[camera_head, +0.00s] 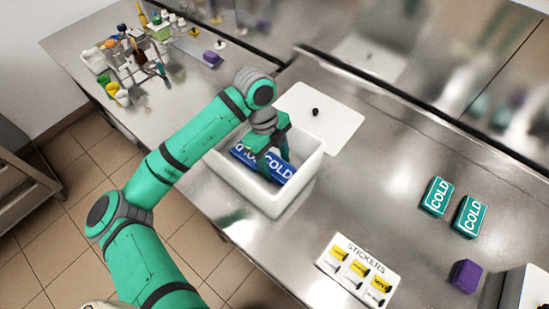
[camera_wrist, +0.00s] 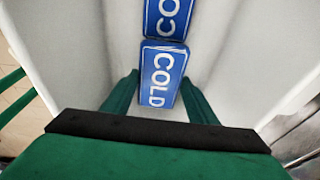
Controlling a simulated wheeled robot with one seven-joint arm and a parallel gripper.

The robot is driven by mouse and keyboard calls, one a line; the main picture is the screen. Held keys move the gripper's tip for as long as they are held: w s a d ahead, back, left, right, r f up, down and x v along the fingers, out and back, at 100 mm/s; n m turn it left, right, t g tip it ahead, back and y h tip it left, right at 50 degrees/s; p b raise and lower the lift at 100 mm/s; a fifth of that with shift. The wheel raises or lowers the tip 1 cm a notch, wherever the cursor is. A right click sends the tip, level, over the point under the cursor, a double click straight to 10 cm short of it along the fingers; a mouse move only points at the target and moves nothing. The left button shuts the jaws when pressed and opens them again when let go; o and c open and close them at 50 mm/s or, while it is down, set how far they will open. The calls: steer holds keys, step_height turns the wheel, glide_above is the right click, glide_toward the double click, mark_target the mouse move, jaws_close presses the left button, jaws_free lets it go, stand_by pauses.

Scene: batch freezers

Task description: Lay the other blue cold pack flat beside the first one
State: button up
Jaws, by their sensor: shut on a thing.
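Two blue cold packs with white COLD lettering are inside a white open box (camera_head: 306,176). My gripper (camera_head: 273,160) reaches down into the box from above. In the wrist view, my gripper's fingers (camera_wrist: 160,84) are shut on the near blue cold pack (camera_wrist: 162,68), its label facing up; it also shows in the head view (camera_head: 282,171). The first blue cold pack (camera_wrist: 168,18) lies end to end with it, its far part cut off by the frame. In the head view, the first pack (camera_head: 240,155) is partly hidden by my arm. I cannot tell whether the held pack touches the box floor.
A white lid (camera_head: 325,115) with a black knob lies behind the box. Two teal COLD packs (camera_head: 437,196) (camera_head: 470,215), a stickers card (camera_head: 357,271) and a purple block (camera_head: 465,275) are to the right. Bottles and fruit crowd the counter's far left.

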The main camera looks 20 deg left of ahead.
steer(key=shift+f, duration=0.1)
steer(key=o, duration=1.1)
steer(key=shift+o, duration=1.3)
steer(key=shift+w, duration=0.15)
steer(key=o, duration=0.5)
steer(key=shift+a, duration=0.15)
steer(key=shift+o, duration=0.2)
steer(key=shift+d, duration=0.3)
steer(key=shift+s+a+r, duration=0.1)
steer(key=shift+s+r, duration=0.05)
steer(key=shift+r, duration=0.7)
steer(key=shift+s+a+r, duration=0.1)
steer(key=shift+r, duration=0.75)
steer(key=s+d+v, duration=0.1)
steer(key=d+v, duration=0.1)
steer(key=v, duration=1.1)
steer(key=shift+d+r, duration=0.45)
steer(key=shift+r, duration=0.05)
